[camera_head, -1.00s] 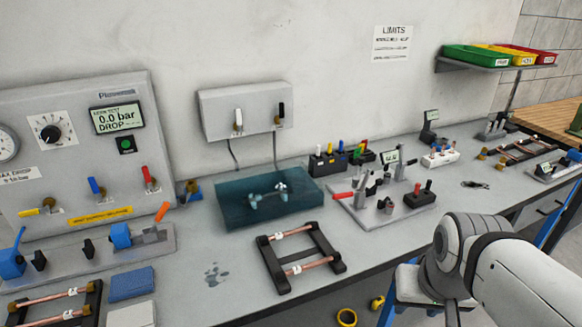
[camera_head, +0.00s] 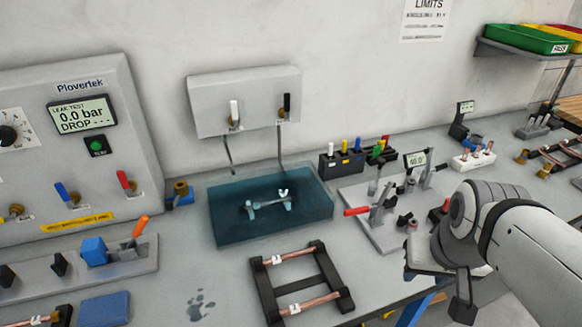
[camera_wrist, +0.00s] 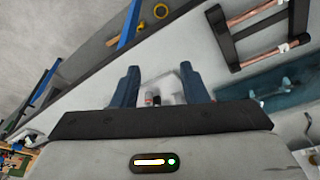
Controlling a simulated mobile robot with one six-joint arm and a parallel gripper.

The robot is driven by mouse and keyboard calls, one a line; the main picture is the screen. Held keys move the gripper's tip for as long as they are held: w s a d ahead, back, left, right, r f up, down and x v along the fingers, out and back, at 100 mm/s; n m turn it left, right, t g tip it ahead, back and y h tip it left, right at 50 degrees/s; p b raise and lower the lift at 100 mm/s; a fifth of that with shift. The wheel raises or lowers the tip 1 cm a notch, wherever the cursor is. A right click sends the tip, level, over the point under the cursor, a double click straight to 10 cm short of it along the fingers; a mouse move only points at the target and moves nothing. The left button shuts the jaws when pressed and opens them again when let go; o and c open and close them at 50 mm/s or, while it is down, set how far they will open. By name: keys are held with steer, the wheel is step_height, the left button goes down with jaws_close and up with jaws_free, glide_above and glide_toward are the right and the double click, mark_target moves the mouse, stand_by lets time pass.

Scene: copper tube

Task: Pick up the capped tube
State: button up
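Two copper tubes with white labels lie across a black rack on the bench. In the head view one is at the back of the rack (camera_head: 287,257) and one at the front (camera_head: 312,303). I cannot tell from here which tube is capped. Both also show at the top right of the wrist view, the nearer one (camera_wrist: 258,12) and the other (camera_wrist: 272,53). My gripper (camera_wrist: 160,80) is open, with its two dark blue fingers apart and nothing held between them. It is away from the rack, which lies right of it in the wrist view.
A teal water tank (camera_head: 225,222) stands behind the rack. A clamp fixture with a red handle (camera_head: 357,211) stands right of it, near my arm. The leak test panel (camera_head: 85,150) is at the left. A blue block (camera_head: 105,309) lies at the front left. Bare bench surrounds the rack.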

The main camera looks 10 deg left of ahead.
steer(key=w+a+r+n+y, duration=0.1)
steer(key=w+a+n+y, duration=0.1)
steer(key=w+a+n, duration=0.7)
steer(key=n+g+y+b, duration=0.2)
steer(key=n+g+y, duration=0.1)
steer(key=n, duration=1.2)
glide_toward(268, 202)
steer(key=f, duration=0.1)
steer(key=p+x, duration=0.2)
steer(key=x, duration=0.5)
steer(key=shift+a+f+p, duration=0.1)
steer(key=shift+a+p, duration=0.2)
jaws_close()
